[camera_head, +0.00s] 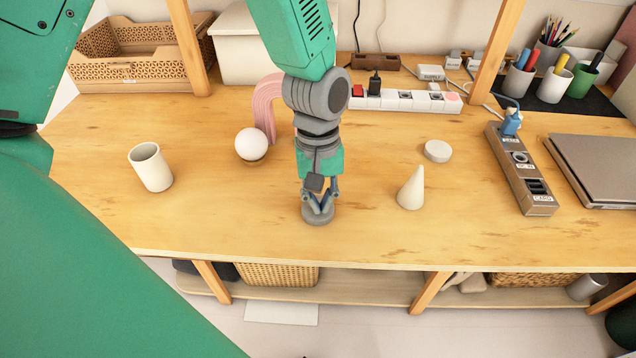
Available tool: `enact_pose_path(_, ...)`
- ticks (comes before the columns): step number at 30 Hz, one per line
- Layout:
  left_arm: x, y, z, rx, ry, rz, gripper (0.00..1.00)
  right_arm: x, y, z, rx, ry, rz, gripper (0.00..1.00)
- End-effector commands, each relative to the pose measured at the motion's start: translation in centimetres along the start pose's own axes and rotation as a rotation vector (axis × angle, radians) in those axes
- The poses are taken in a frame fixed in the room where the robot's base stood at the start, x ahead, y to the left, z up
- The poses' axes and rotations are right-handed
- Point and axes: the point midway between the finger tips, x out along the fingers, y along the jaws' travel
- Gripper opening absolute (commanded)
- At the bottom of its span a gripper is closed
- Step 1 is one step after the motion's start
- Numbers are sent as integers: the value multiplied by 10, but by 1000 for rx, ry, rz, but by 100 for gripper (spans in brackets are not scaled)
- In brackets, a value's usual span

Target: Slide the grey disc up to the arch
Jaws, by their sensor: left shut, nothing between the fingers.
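The grey disc (318,216) lies flat on the wooden table near its front edge, in the middle of the head view. My left gripper (318,207) is shut and empty. It points down with its fingertips at the disc's upper side; whether they touch it I cannot tell. The pink ribbed arch (265,100) stands farther back and to the left of the disc, partly hidden behind my left arm and a white ball. A clear stretch of table lies between disc and arch. My right gripper is not in view.
A white ball (251,144) sits on a small base in front of the arch. A white cup (151,167) stands at left. A white cone (411,188) and a pale round disc (438,151) are at right. A power strip (405,98) lies behind. The table's front edge (330,264) is close.

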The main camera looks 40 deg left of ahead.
Motion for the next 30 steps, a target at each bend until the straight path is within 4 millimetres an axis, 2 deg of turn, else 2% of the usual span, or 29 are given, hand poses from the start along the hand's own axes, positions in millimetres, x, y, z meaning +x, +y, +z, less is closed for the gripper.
enact_pose_path(1, 7, -1, -2, -2, -3, -2, 0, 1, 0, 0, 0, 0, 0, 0)
enact_pose_path(6, 11, -1, -5, -1, 0, -1, 0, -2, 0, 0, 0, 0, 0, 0)
enact_pose_path(17, 11, -1, -11, -4, 0, -1, 0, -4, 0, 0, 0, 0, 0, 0)
enact_pose_path(20, 6, 0, -28, -7, -1, 0, 0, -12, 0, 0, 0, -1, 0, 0)
enact_pose_path(27, -5, -1, -87, -5, 0, 0, 0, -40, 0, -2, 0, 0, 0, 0)
enact_pose_path(30, -6, -2, -101, -4, 0, -2, 0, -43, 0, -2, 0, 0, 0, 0)
